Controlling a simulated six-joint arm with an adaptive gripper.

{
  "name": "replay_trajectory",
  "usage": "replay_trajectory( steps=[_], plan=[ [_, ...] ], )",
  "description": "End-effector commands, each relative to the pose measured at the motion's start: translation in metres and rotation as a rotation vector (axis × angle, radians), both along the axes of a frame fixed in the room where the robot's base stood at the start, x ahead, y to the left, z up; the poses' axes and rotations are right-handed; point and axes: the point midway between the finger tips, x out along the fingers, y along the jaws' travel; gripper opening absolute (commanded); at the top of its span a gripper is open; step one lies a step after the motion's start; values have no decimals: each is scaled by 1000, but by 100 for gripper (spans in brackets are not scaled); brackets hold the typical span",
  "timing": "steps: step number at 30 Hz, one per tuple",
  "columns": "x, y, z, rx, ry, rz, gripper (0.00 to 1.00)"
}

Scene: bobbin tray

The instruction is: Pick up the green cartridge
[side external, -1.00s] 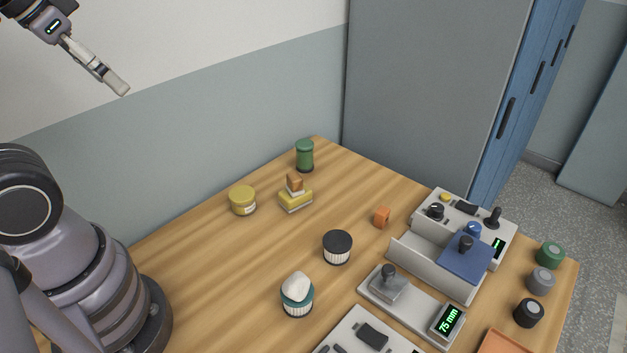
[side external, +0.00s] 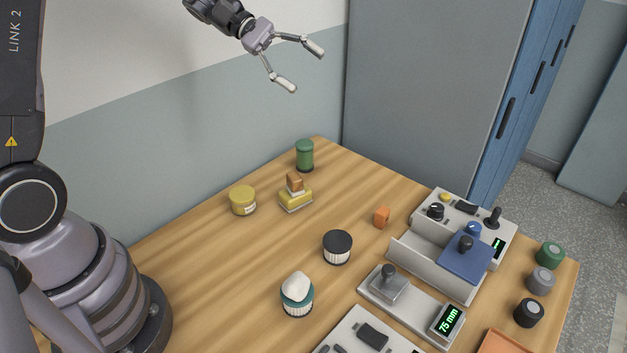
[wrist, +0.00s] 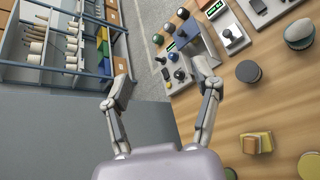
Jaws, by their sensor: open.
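The green cartridge (side external: 305,156) is an upright cylinder with a darker base. It stands at the back corner of the wooden table in the side external view. In the wrist view only a sliver of green (wrist: 230,174) shows at the bottom edge, apparently the same cartridge. My gripper (side external: 300,67) is open and empty, high above the table and well above the cartridge. In the wrist view its two fingers (wrist: 163,82) are spread wide with nothing between them.
A yellow block (side external: 296,201) with an orange piece on top and a yellow jar (side external: 243,200) stand near the cartridge. A black-topped round container (side external: 337,248), a teal one (side external: 297,303) bearing a white lump, and grey devices (side external: 430,262) stand nearer. A grey cabinet (side external: 420,90) rises behind.

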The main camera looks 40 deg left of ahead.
Motion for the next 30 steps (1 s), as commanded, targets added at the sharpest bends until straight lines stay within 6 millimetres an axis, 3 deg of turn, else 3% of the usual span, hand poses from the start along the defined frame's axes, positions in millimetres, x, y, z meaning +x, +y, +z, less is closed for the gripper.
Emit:
replay_trajectory(
  steps=[1,6,9,12,15,19,30],
  plan=[
    [28,8,-18,-97,56,83,63],
    [111,50,-80,-408,181,394,63],
    [147,86,-129,-571,229,589,63],
    [168,123,-178,-699,255,765,63],
    [176,150,-214,-779,263,891,63],
    [178,168,-240,-832,264,979,63],
    [178,174,-280,-845,264,1007,63]
  ],
)
